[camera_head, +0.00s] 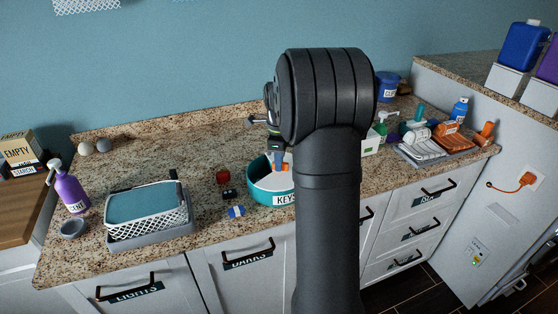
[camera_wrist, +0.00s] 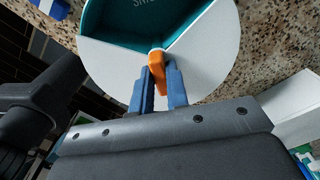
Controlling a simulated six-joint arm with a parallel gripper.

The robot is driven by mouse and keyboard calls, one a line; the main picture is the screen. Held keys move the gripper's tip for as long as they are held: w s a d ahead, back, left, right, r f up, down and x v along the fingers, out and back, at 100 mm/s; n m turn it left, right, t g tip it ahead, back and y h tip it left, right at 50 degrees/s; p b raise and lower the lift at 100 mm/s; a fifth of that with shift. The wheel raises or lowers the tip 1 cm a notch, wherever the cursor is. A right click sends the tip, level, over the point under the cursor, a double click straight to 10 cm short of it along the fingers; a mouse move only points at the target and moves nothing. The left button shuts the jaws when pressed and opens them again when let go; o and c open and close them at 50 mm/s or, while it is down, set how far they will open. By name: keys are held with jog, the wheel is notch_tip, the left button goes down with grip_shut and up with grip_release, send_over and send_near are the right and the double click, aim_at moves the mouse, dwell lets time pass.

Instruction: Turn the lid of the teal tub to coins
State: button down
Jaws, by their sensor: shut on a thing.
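The teal tub (camera_head: 256,189) stands near the front edge of the granite counter, partly hidden behind my arm. Its front label reads "KEYS", cut off by my arm. Its white lid (camera_wrist: 207,55) has a wedge-shaped opening; through it the wrist view shows the teal inside (camera_wrist: 120,16) with partly cut-off lettering. An orange knob (camera_wrist: 155,72) stands at the lid's middle. My gripper (camera_wrist: 160,78) has its blue fingers shut on the knob, one on each side. No "coins" marking is readable in either view.
A red item (camera_head: 223,177), a small black item (camera_head: 229,194) and a blue-and-white item (camera_head: 237,211) lie left of the tub. A white basket (camera_head: 150,224) with teal cloth is farther left. Bottles and folded cloths crowd the right. Bare counter lies behind the basket.

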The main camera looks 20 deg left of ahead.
jog(key=c, duration=1.4)
grip_release()
notch_tip(320, 180, up, 18)
jog(key=shift+f, duration=0.25)
jog(key=shift+f, duration=0.1)
notch_tip(320, 180, down, 17)
jog(key=shift+f, duration=0.15)
